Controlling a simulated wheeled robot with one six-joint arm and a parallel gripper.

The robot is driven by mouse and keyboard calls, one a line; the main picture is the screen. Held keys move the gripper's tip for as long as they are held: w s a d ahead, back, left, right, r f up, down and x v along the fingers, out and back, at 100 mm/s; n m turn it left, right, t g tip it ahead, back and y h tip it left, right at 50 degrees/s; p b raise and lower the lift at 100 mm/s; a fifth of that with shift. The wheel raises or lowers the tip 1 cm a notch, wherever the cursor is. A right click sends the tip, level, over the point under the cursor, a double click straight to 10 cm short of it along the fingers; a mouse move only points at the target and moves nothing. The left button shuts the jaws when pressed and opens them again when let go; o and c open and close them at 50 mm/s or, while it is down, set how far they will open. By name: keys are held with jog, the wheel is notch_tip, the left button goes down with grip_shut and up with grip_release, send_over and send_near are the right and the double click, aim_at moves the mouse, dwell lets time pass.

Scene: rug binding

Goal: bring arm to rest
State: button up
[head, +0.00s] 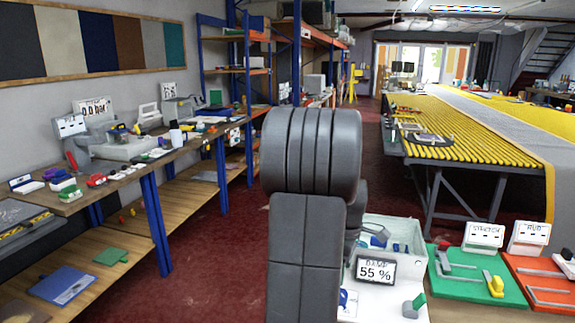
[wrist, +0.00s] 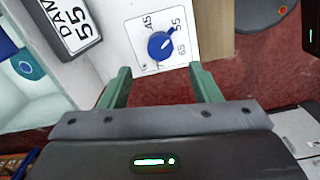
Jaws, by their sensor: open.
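My arm rises upright in the middle of the head view, with its dark grey links blocking part of the scene behind. My gripper (wrist: 158,78) shows in the wrist view with its two green fingers apart and nothing between them. Just beyond the fingertips is a white panel (wrist: 130,22) with a blue knob (wrist: 160,45) and a printed scale around it. The fingers look apart from the knob. A display box (head: 375,270) reading 55 % stands on the white unit in the head view. The gripper itself is hidden in the head view.
A pale bin (head: 405,232) stands behind the display. A green board (head: 478,278) and an orange board (head: 548,283) lie at the right. A wooden workbench (head: 140,155) runs along the left. A yellow roller table (head: 450,125) stands at back right. Red floor (head: 215,270) is clear between.

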notch_tip(320, 180, up, 6)
notch_tip(320, 180, down, 14)
jog(key=shift+s+r, duration=0.1)
jog(key=shift+r+m, duration=0.1)
jog(key=shift+m, duration=0.3)
jog(key=m, duration=1.4)
jog(key=shift+m, duration=0.4)
jog(key=m, duration=0.5)
jog(key=shift+a+r, duration=0.1)
jog(key=shift+r, duration=0.05)
